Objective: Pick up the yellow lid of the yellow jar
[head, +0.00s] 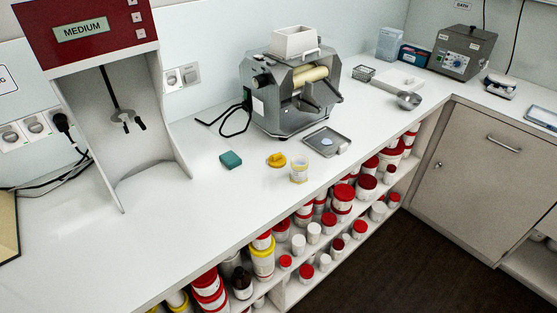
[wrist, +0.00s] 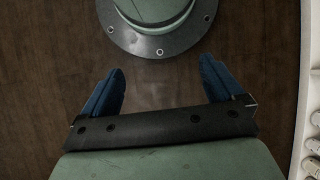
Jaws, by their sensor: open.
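The yellow lid (head: 276,160) lies on the white counter in the head view, in front of the steel roller mill. My gripper (wrist: 161,66) shows only in the wrist view. Its two blue fingers are spread apart with nothing between them, over the dark wooden floor. Neither the lid nor the jar shows in the wrist view.
A green block (head: 231,160) lies left of the lid. A metal tray (head: 327,142) lies behind and right of the jar. The roller mill (head: 290,95) stands behind. Shelves below hold several red-lidded jars. The counter left of the green block is clear.

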